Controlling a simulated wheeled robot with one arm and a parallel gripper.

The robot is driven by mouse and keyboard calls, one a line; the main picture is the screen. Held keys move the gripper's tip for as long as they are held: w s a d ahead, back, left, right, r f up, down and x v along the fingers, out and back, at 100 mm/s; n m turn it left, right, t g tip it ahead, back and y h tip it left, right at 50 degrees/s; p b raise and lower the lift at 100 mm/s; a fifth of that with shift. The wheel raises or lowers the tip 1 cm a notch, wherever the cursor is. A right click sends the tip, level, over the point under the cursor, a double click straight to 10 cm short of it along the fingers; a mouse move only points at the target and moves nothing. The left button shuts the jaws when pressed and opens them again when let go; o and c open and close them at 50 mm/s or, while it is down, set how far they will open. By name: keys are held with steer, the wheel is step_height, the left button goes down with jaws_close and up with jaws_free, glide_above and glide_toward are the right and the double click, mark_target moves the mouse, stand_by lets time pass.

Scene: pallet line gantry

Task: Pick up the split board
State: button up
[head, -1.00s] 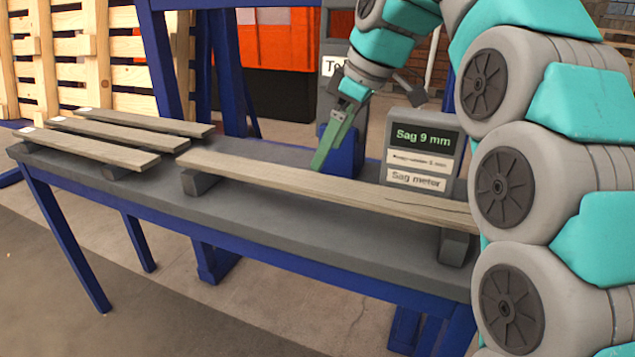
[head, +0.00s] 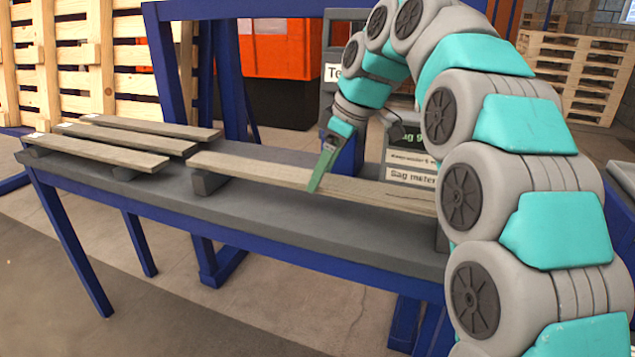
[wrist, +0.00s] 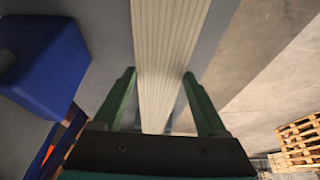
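The split board (head: 262,172) is a long pale grey-brown plank lying on two grey supports on the table, with dark crack lines near its right end. My arm hides that right end in the head view. My green gripper (head: 315,187) points down over the middle of the board. In the wrist view my gripper (wrist: 159,76) is open, with one finger at each side of the ribbed board (wrist: 166,45). The fingers look apart from the board's edges. I cannot tell how far the tips are above or beside it.
Several other boards (head: 125,137) lie on supports at the table's left end. The sag meter (head: 410,160) stands behind the board, partly hidden by my arm. A blue post (head: 345,158) rises close behind my gripper; a blue block (wrist: 45,65) shows left in the wrist view.

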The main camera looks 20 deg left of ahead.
jaws_close()
stand_by(0.4)
steer(key=shift+r, duration=0.15)
